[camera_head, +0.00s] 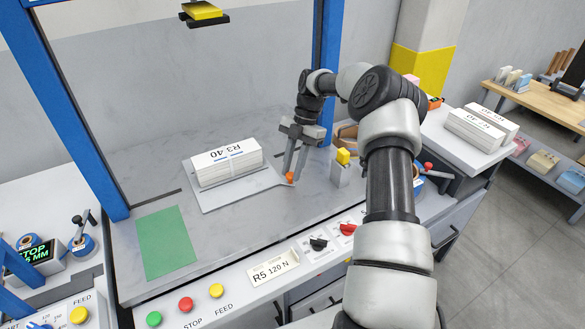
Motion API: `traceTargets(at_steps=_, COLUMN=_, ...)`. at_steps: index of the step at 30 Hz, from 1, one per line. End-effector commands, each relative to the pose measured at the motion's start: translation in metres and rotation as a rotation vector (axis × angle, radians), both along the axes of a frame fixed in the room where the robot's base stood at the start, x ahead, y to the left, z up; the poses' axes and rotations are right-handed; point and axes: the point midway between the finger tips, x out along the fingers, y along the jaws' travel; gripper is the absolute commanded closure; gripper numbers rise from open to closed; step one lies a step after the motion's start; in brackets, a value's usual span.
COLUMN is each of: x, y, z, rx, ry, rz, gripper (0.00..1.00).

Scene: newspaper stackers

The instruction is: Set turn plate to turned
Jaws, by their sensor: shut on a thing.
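The turn plate (212,203) is a flat grey plate lying on the machine's grey table. A bundle of white paper labelled R3.40 (225,165) lies on it. An orange knob (289,177) sits at the plate's right corner. My gripper (290,174) points down from above with its fingers at the orange knob, shut on it. The fingers partly hide the knob. The plate's far edge is hidden behind the bundle.
A green mat (165,242) lies left of the plate. A small post with a yellow top (343,157) stands right of my gripper. Blue frame posts (329,60) rise at both sides. Buttons and dials (318,244) line the front panel. Paper stacks (474,133) lie on the right counter.

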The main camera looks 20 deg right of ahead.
Motion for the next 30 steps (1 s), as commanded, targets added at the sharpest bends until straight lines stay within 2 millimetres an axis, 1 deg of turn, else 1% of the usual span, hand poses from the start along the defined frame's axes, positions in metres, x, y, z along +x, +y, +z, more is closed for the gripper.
traceTargets(at_steps=1, x=0.003, y=-0.003, z=0.001, rx=-0.006, ry=-0.012, rz=-0.004, gripper=1.0)
traceTargets(at_steps=2, x=0.003, y=-0.003, z=0.001, rx=-0.006, ry=-0.012, rz=-0.004, gripper=0.74)
traceTargets(at_steps=4, x=0.003, y=-0.003, z=0.001, rx=-0.006, ry=-0.012, rz=-0.004, gripper=0.62)
traceTargets(at_steps=5, x=0.003, y=-0.003, z=0.001, rx=-0.006, ry=-0.012, rz=-0.004, gripper=0.59)
traceTargets(at_steps=12, x=0.002, y=-0.002, z=0.001, rx=-0.004, ry=-0.007, rz=-0.003, gripper=0.59)
traceTargets(at_steps=15, x=0.003, y=-0.003, z=0.005, rx=-0.004, ry=-0.007, rz=-0.003, gripper=0.59)
traceTargets(at_steps=17, x=0.005, y=-0.005, z=0.011, rx=-0.004, ry=-0.01, rz=-0.004, gripper=0.59)
traceTargets(at_steps=24, x=0.013, y=-0.018, z=0.048, rx=-0.006, ry=-0.012, rz=-0.004, gripper=0.59)
traceTargets(at_steps=27, x=0.016, y=-0.023, z=0.06, rx=-0.005, ry=-0.01, rz=-0.004, gripper=0.59)
traceTargets(at_steps=30, x=0.017, y=-0.025, z=0.068, rx=-0.005, ry=-0.01, rz=-0.004, gripper=0.59)
